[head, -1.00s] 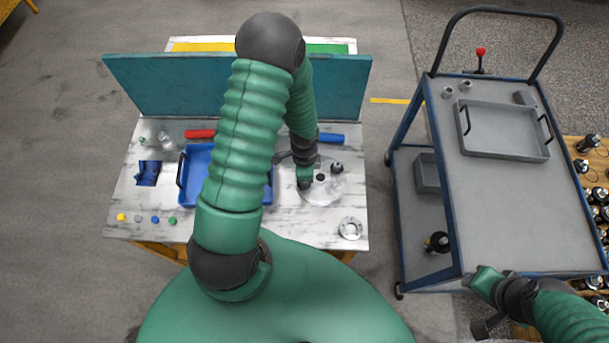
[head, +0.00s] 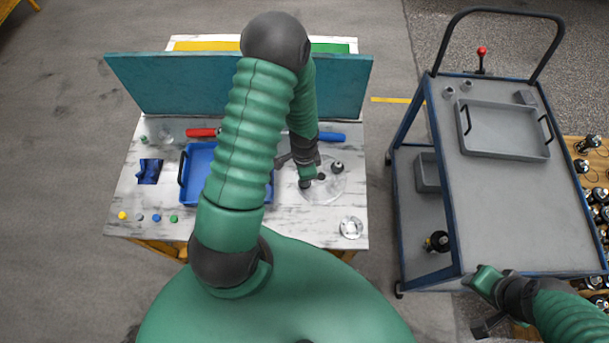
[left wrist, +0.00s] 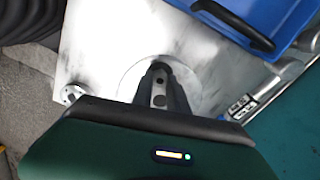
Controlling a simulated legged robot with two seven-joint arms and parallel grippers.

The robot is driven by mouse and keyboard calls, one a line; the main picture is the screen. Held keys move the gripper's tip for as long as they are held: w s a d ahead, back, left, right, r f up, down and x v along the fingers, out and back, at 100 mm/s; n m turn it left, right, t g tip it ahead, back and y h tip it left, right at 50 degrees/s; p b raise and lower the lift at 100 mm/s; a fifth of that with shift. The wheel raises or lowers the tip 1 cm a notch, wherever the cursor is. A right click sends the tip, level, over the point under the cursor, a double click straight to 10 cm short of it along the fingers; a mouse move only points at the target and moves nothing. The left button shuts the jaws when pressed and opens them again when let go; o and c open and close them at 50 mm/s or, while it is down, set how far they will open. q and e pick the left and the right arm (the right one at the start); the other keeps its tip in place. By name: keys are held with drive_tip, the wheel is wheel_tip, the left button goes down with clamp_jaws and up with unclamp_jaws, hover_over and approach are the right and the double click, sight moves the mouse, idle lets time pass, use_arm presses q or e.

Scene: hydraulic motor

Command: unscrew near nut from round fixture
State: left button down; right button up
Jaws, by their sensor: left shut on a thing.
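The round fixture (head: 326,194) is a pale disc on the right part of the marble-topped table. Small dark nuts stand on it, one at the far right (head: 337,167) and one near the middle (head: 321,177). My left gripper (head: 306,181) reaches down over its left side and is shut on the near nut (head: 304,185), which the fingers mostly hide. In the left wrist view the fingers (left wrist: 160,95) point at the fixture (left wrist: 191,82) and cover its middle. My right gripper (head: 484,290) is at the lower right by the cart, its jaw opening unclear.
A blue tray (head: 184,188) lies left of the fixture, partly behind my arm. A metal ring part (head: 351,228) lies at the table's near right. A teal panel (head: 170,90) stands along the back. A cart (head: 510,210) with a grey tray (head: 505,157) stands to the right.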

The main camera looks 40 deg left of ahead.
use_arm(q)
drive_tip(key=n, duration=0.6)
drive_tip(key=shift+r+n+p, duration=0.15)
drive_tip(key=shift+n+p, duration=0.15)
drive_tip(key=shift+n, duration=0.6)
drive_tip(key=c, duration=1.5)
unclamp_jaws()
